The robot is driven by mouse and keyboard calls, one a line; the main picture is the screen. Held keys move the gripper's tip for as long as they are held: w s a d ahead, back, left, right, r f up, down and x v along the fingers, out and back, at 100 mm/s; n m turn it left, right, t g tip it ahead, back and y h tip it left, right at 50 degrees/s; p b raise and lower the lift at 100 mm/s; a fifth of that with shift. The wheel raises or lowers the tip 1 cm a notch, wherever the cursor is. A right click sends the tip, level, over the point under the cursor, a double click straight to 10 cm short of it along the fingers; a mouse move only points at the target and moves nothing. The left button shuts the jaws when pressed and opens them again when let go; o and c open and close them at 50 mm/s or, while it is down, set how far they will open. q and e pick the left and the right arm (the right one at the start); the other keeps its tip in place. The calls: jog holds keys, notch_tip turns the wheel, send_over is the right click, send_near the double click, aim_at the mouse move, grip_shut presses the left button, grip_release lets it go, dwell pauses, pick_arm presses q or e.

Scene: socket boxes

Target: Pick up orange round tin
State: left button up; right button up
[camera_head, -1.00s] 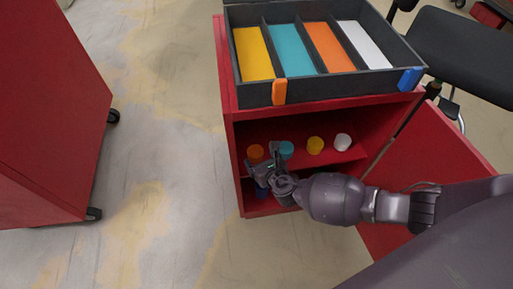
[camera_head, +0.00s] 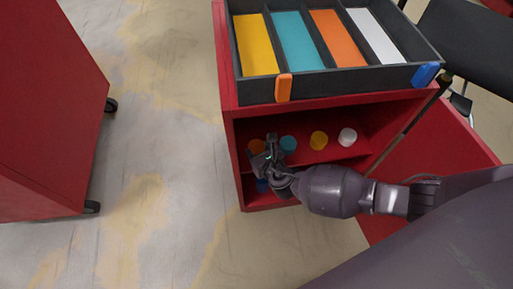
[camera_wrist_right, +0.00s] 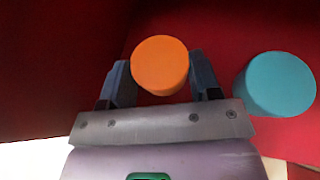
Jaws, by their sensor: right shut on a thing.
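The orange round tin (camera_wrist_right: 160,65) sits between the two fingers of my right gripper (camera_wrist_right: 161,80) in the right wrist view, and the fingers are shut on it. In the head view the tin (camera_head: 256,146) shows at the left end of the row on the cabinet shelf, partly hidden by my right gripper (camera_head: 266,157). The right arm reaches in from the right. My left gripper is not in view.
A teal tin (camera_head: 288,144), which also shows in the right wrist view (camera_wrist_right: 276,84), stands close to the right. A yellow tin (camera_head: 318,140) and a white tin (camera_head: 347,137) stand farther right. The red cabinet (camera_head: 330,95) carries a dark compartment tray (camera_head: 350,80). Its door (camera_head: 440,160) is open.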

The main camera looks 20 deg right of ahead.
aim_at(259, 150)
jog(key=shift+r, duration=0.1)
jog(key=shift+c, duration=0.3)
jog(key=shift+r, duration=0.2)
jog(key=r+p, duration=0.4)
jog(key=r, duration=0.4)
jog(key=shift+w+r+p, duration=0.15)
jog(key=shift+w+p, duration=0.05)
jog(key=shift+p, duration=0.1)
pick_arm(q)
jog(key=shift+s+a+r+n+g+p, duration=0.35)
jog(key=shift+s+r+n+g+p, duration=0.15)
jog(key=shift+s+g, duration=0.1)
pick_arm(e)
jog(key=shift+s+r, duration=0.15)
jog(key=shift+r, duration=0.5)
